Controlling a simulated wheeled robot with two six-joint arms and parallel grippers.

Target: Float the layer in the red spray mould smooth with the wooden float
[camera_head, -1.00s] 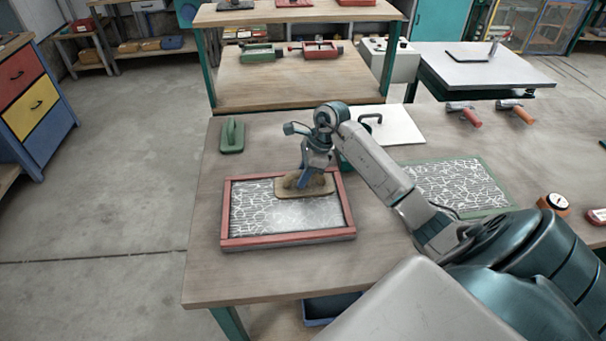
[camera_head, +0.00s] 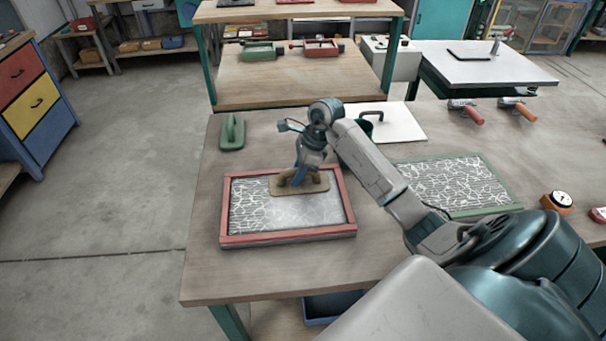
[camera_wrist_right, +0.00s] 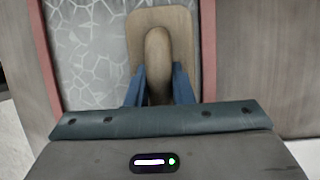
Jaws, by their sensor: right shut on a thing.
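The red spray mould (camera_head: 287,238) lies on the near wooden table. Its grey layer (camera_head: 300,212) shows a white crackled fibre pattern at the left and looks smoother in the middle and right. My right gripper (camera_head: 301,178) is shut on the handle of the wooden float (camera_head: 318,188), whose flat board lies on or just above the layer at the mould's far side. In the right wrist view the float (camera_wrist_right: 178,22) sits between my blue fingers (camera_wrist_right: 158,88), with crackled layer to its left. My left gripper is not in view.
A green float (camera_head: 232,134) stands at the far left of the table. A green mould (camera_head: 455,185) with crackled fibre lies at the right. A white board with a dark handle (camera_head: 398,122) and two handled tools (camera_head: 466,111) lie farther back. Bare tabletop surrounds the red mould.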

